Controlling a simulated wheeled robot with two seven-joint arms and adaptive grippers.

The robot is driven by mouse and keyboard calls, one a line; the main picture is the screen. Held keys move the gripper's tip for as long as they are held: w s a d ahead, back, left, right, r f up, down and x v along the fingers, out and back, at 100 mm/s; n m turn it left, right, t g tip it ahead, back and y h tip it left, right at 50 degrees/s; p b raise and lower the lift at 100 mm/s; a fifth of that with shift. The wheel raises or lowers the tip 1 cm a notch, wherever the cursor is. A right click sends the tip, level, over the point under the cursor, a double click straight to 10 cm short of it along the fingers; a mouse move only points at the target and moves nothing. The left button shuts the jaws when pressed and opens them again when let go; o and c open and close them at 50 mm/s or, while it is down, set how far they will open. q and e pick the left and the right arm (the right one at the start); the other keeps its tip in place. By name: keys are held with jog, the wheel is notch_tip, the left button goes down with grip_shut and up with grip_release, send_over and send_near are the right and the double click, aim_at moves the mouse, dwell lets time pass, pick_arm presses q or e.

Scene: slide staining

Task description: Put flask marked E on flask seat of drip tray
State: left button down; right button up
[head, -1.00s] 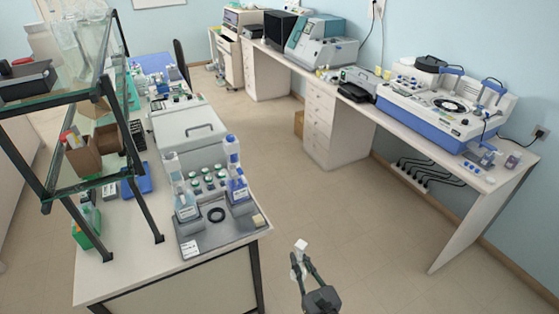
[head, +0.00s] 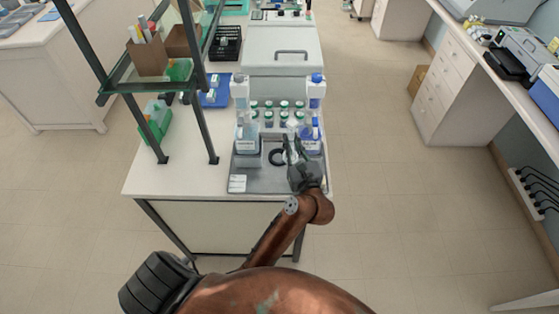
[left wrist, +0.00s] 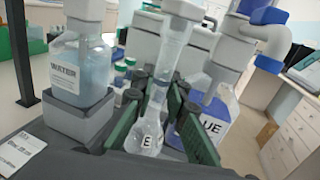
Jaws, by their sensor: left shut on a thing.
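My left gripper (head: 294,150) is over the drip tray (head: 255,182) on the bench end. It is shut on the clear flask marked E (left wrist: 147,138), with its green fingers either side. The flask is upright or slightly tilted, its long neck rising between the fingers in the left wrist view. In the head view the gripper largely hides the flask. The black ring seat (head: 276,157) shows just left of the gripper in the tray. I cannot tell whether the flask's base touches the tray. My right gripper is not in view.
A water bottle (left wrist: 80,70) stands left of the flask and a blue-labelled bottle (left wrist: 212,115) stands right, both close. Several small capped bottles (head: 268,115) stand behind. A white label card (head: 237,183) lies at the tray's front left. A glass shelf rack (head: 150,85) is further left.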

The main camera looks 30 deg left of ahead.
pick_arm(q)
jog(key=w+a+r+t+h+b, duration=0.15)
jog(key=w+a+b, duration=0.25)
jog(key=a, duration=0.4)
notch_tip(320, 180, down, 8)
jog(key=b, duration=0.2)
jog(key=shift+s+d+f+m, duration=0.15)
jog(key=shift+d+f+m, duration=0.15)
jog(key=shift+m, duration=0.1)
jog(key=c, duration=1.9)
grip_release()
jog(key=shift+r+g+y, duration=0.1)
jog(key=shift+g+y, duration=0.15)
jog(key=shift+c, duration=0.2)
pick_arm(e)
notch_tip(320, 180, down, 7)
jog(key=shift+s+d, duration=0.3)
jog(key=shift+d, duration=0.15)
